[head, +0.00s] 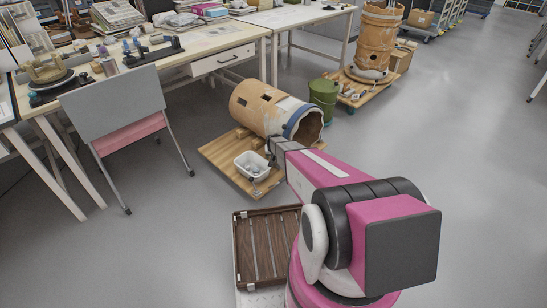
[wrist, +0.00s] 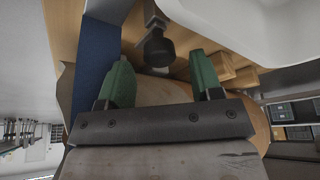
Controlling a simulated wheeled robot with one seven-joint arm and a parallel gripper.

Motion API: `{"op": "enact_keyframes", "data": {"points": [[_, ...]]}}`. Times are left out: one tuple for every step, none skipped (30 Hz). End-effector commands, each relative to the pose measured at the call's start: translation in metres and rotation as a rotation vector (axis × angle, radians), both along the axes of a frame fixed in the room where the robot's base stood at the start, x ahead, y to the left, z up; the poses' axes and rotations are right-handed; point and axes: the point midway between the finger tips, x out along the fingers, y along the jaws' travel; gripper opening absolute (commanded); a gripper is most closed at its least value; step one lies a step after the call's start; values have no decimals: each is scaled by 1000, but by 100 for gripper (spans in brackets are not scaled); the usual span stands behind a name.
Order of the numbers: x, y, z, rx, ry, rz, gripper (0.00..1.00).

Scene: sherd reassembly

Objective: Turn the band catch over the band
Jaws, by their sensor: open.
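The large tan clay vessel (head: 258,104) lies on its side on a low wooden board. A blue band (head: 298,120) runs around it near its broken open mouth. In the wrist view the blue band (wrist: 95,60) is at the left. The band catch (wrist: 157,47) shows there as a black knob on a grey metal stem. My gripper (wrist: 161,66) has green fingers, open and apart. The knob lies between and just beyond the fingertips; I see no contact. In the head view my gripper (head: 271,156) is beside the vessel's near side, its fingers mostly hidden.
A white tub (head: 252,165) with small pieces stands on the wooden board (head: 222,157); its white wall is close by in the wrist view (wrist: 250,30). A slatted brown tray (head: 265,250) is nearer me. A green bin (head: 323,97) stands behind the vessel. Floor right is clear.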

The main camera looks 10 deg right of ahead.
Motion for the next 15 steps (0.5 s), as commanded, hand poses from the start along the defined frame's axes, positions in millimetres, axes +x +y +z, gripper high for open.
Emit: {"op": "enact_keyframes", "data": {"points": [[5, -1, -8, 0, 0, 0, 59], [5, -1, -10, 0, 0, 0, 59], [6, -1, -12, 0, -1, 0, 59], [7, -1, -14, 0, -1, 0, 59], [7, -1, -15, 0, -1, 0, 59], [7, -1, -15, 0, -2, 0, 59], [7, -1, -15, 0, -2, 0, 59], [7, -1, -15, 0, -2, 0, 59], [7, -1, -15, 0, -2, 0, 59], [7, -1, -15, 0, -2, 0, 59], [7, -1, -15, 0, -2, 0, 59], [7, -1, -15, 0, -2, 0, 59], [7, -1, -15, 0, -1, 0, 56], [7, -1, -15, 0, -1, 0, 46], [7, -1, -15, 0, -1, 0, 33]]}}
